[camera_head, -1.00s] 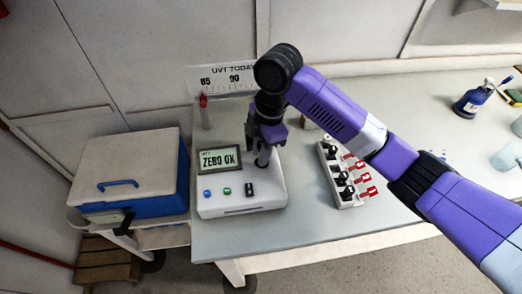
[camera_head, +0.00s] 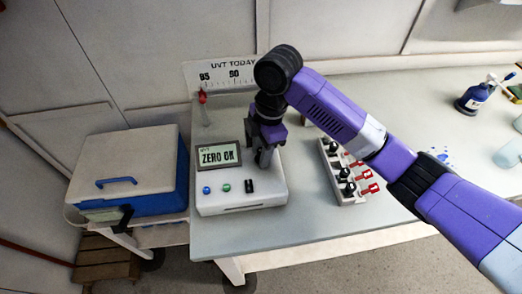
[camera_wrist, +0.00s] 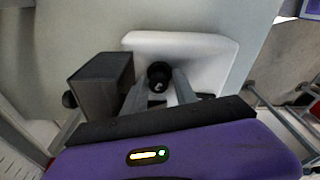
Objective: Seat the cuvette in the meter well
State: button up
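The white meter (camera_head: 240,195) stands on the bench, its screen reading ZERO OK. My gripper (camera_head: 265,163) points down over the right part of its top. In the wrist view, the black round cap of the cuvette (camera_wrist: 158,74) sits between my two fingertips (camera_wrist: 161,82), over the white meter body (camera_wrist: 205,52). The fingers look spread, one on each side of the cap, without a clear grip. The cuvette's body and the well are hidden beneath the cap and gripper, so its seating depth cannot be seen.
A rack (camera_head: 343,173) with black-capped vials and red tags stands right of the meter. A UVT TODAY scale board (camera_head: 220,75) with a red marker stands behind. A blue cooler (camera_head: 130,175) is at left.

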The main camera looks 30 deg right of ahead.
jog(key=shift+o, duration=0.5)
jog(key=shift+s+f, duration=0.1)
jog(key=shift+d+r+b, duration=0.1)
jog(key=shift+d+r, duration=0.1)
jog(key=shift+r, duration=1.1)
jog(key=shift+d+r+b, duration=0.15)
jog(key=shift+r, duration=1.2)
jog(key=shift+d+r+b, duration=0.1)
jog(key=shift+d+r, duration=0.1)
jog(key=shift+r, duration=1.1)
